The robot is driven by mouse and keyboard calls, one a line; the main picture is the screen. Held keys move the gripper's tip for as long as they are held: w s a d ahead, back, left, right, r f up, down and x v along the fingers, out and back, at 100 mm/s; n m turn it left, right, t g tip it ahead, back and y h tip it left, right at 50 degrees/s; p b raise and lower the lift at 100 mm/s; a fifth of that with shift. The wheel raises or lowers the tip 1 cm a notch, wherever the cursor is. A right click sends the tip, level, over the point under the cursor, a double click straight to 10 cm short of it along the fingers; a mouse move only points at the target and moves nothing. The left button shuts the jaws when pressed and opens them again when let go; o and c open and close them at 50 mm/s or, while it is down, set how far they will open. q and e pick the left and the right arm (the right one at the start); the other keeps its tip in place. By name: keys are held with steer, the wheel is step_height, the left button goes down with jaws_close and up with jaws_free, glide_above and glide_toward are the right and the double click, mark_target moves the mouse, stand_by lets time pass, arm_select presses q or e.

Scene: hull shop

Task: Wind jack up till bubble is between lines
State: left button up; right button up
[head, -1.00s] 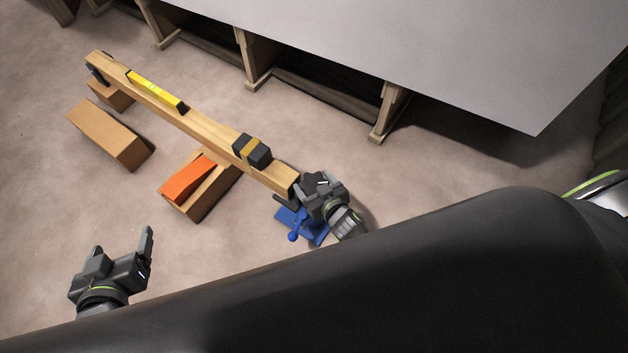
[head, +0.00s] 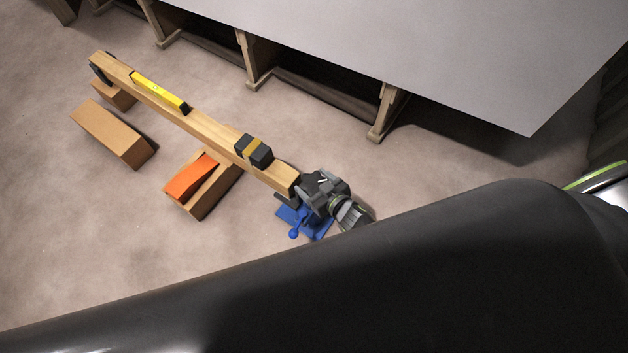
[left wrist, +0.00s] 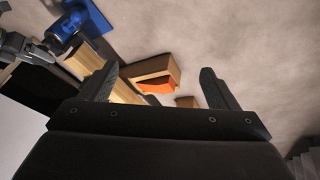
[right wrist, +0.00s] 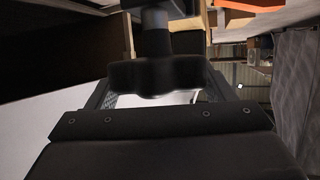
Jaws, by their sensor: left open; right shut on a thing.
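A long wooden beam (head: 213,131) runs diagonally in the head view. The yellow level (head: 158,92) lies on its upper left part; its bubble is too small to read. The blue jack (head: 287,214) stands at the beam's lower right end, partly hidden by my right gripper (head: 308,188). In the right wrist view my right gripper is shut on a dark lobed knob (right wrist: 160,76), apparently the jack's. My left gripper (left wrist: 160,82) is open and empty in the left wrist view, outside the head view. The jack also shows there, at upper left (left wrist: 72,22).
A black block with a tan band (head: 253,150) sits on the beam. An orange wedge (head: 190,178) lies on a wooden block (head: 208,200) at the beam. Another block (head: 108,133) lies apart on the floor. A large grey panel (head: 430,50) on wooden supports (head: 388,112) stands behind.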

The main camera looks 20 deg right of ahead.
steer(key=shift+n+g+y+p, duration=0.5)
steer(key=shift+n+y+p, duration=0.25)
steer(key=shift+n+y, duration=0.05)
steer(key=shift+d+n+g+y+p, duration=0.1)
steer(key=shift+n+g+y+p, duration=0.3)
steer(key=shift+n+y, duration=0.5)
steer(key=shift+f+n+g+y+b, duration=0.1)
steer(key=shift+n+g+y+b, duration=0.2)
steer(key=shift+n+g+y, duration=0.55)
arm_select(q)
steer(key=shift+s+a+f+g, duration=0.15)
steer(key=shift+f+g, duration=0.1)
steer(key=shift+f, duration=0.3)
steer(key=shift+a+f+g, duration=0.1)
steer(key=shift+f+g, duration=0.15)
steer(key=shift+f, duration=0.25)
arm_select(e)
steer(key=shift+n+g+y, duration=0.25)
steer(key=shift+n+g, duration=0.1)
steer(key=shift+n, duration=0.1)
arm_select(q)
steer(key=shift+s+r, duration=0.1)
arm_select(e)
steer(key=shift+s, duration=0.1)
arm_select(q)
steer(key=shift+s, duration=0.25)
